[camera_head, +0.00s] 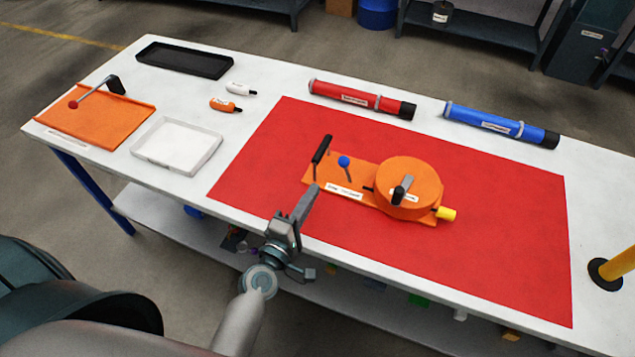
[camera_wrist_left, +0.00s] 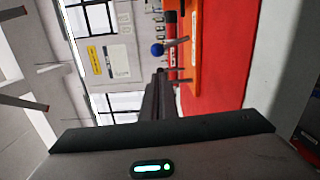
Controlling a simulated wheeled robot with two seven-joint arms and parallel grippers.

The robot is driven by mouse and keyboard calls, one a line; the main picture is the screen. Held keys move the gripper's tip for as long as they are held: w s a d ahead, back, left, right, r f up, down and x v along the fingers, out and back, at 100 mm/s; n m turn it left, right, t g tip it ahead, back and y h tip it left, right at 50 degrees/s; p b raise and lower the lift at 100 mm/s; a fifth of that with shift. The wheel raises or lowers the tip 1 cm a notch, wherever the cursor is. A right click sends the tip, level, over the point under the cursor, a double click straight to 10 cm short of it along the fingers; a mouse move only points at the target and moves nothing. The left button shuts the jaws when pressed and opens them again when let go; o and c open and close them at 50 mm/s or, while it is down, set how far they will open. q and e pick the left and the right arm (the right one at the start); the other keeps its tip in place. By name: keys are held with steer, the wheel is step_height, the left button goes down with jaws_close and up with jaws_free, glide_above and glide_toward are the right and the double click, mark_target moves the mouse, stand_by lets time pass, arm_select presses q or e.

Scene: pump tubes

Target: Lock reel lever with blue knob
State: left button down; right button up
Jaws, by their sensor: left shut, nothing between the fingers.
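The orange reel (camera_head: 408,182) sits on its orange base plate (camera_head: 355,205) on the red mat. A lever with a blue knob (camera_head: 344,161) stands on the plate left of the reel. The blue knob also shows in the left wrist view (camera_wrist_left: 157,50), ahead of the fingers. An upright black handle (camera_head: 321,150) stands at the plate's left end. My left gripper (camera_head: 309,191) is shut and empty near the plate's front left edge, short of the blue knob and apart from it. Its shut fingers also show in the left wrist view (camera_wrist_left: 160,78). My right gripper is not in view.
A red tube (camera_head: 345,97) and a blue tube (camera_head: 485,122) lie along the back edge. A white tray (camera_head: 178,146), a black tray (camera_head: 185,60) and an orange board (camera_head: 110,118) are on the left. The red mat (camera_head: 500,240) is clear on the right.

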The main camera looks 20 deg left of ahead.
mark_target(346, 170)
arm_select(q)
steer(key=w, duration=0.2)
steer(key=w+p, duration=0.1)
steer(key=w, duration=0.2)
steer(key=w+p, duration=0.1)
steer(key=w, duration=0.1)
steer(key=shift+w+d+r, duration=0.15)
steer(key=shift+w+d, duration=0.15)
steer(key=shift+w, duration=0.95)
steer(key=shift+w+d, duration=0.1)
